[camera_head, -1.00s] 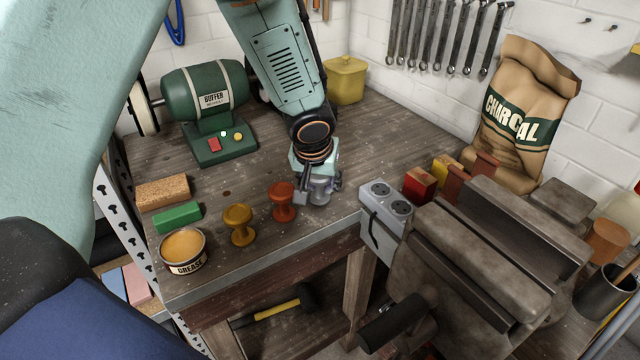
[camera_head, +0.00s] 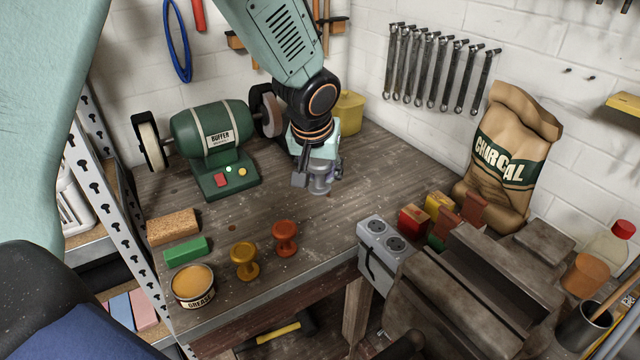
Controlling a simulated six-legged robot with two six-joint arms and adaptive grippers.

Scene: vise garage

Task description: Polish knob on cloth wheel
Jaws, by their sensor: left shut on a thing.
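My left gripper (camera_head: 318,176) hangs over the bench, fingers pointing down. It is shut on a small grey knob, mostly hidden by the fingers and hard to make out. A yellow knob (camera_head: 244,262) and an orange-red knob (camera_head: 285,238) stand upright on the bench, in front and to the left of the gripper. The green buffer (camera_head: 215,138) stands at the back left. It has a pale cloth wheel (camera_head: 151,147) on its left end and a grey-brown wheel (camera_head: 268,112) on its right end, near my arm. My right gripper is not in view.
A grease tin (camera_head: 193,286), green bar (camera_head: 187,250) and brown block (camera_head: 174,227) line the bench's left side. A socket box (camera_head: 384,243), vise (camera_head: 470,285) and charcoal bag (camera_head: 505,160) are at the right. Bare bench (camera_head: 215,230) lies before the buffer.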

